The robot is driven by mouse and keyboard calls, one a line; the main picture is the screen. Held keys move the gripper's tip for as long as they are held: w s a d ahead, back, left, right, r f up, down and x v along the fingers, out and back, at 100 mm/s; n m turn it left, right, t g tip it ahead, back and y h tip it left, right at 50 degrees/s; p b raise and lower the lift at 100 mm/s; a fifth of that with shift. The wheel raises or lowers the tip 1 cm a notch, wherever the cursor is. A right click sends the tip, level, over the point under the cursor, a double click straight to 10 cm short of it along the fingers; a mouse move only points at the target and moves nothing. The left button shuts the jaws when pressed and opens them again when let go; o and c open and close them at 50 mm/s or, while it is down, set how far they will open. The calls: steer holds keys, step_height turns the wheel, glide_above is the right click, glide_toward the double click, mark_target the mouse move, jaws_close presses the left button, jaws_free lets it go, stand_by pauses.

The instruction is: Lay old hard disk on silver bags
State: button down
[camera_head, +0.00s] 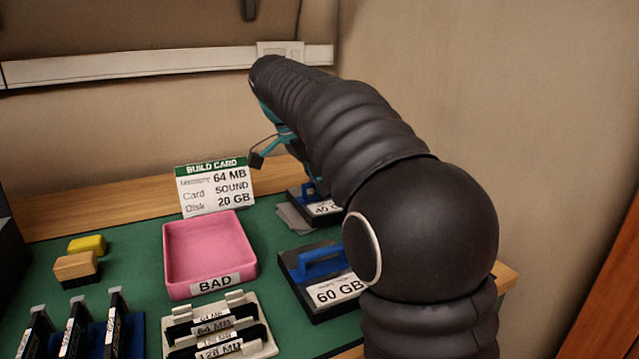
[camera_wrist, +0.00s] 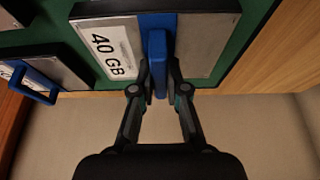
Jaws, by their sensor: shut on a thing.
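A hard disk labelled 40 GB (camera_wrist: 112,50) has a grey top and a blue handle (camera_wrist: 157,50). In the wrist view, my gripper (camera_wrist: 158,72) is shut on that handle, one finger on each side. In the head view the 40 GB disk (camera_head: 326,207) is at the back right of the green mat, partly behind my arm. Flat grey sheets that look like the silver bags (camera_head: 293,218) show at its left edge. I cannot tell whether the disk rests on them or is held just above. My gripper's fingertips are hidden in the head view.
A 60 GB disk (camera_head: 318,285) with a blue handle stands in front. The wall is close behind.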

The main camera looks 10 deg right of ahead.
steer(key=c, duration=1.2)
jaws_free()
steer(key=shift+f, duration=0.1)
steer(key=v, duration=1.2)
